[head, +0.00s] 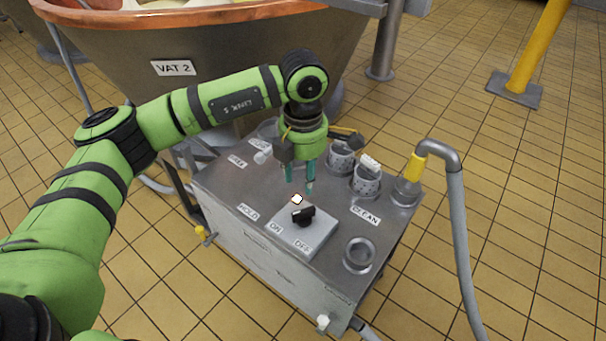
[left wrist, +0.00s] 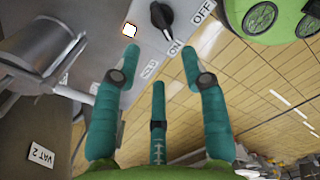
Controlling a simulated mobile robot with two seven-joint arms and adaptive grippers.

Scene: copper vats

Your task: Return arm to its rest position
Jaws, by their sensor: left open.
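My left arm (head: 225,100) reaches in from the left, over the steel cabinet. My left gripper (head: 300,188) hangs fingers down above the cabinet top, just behind the black knob (head: 303,215). Its teal fingers are spread and empty; they also show in the left wrist view (left wrist: 158,80) with nothing between them. The knob sits on a pale plate marked ON and OFF, and shows in the left wrist view (left wrist: 162,15) beyond the fingertips. A small lit white indicator (head: 297,199) is beside the knob. My right gripper is not in view.
The cabinet (head: 270,270) carries perforated cups (head: 367,180), an empty ring holder (head: 359,254) and a grey hose (head: 460,240) with a yellow collar. The copper-rimmed vat marked VAT 2 (head: 173,68) stands behind. A yellow post (head: 540,45) is at right. Tiled floor is open at right.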

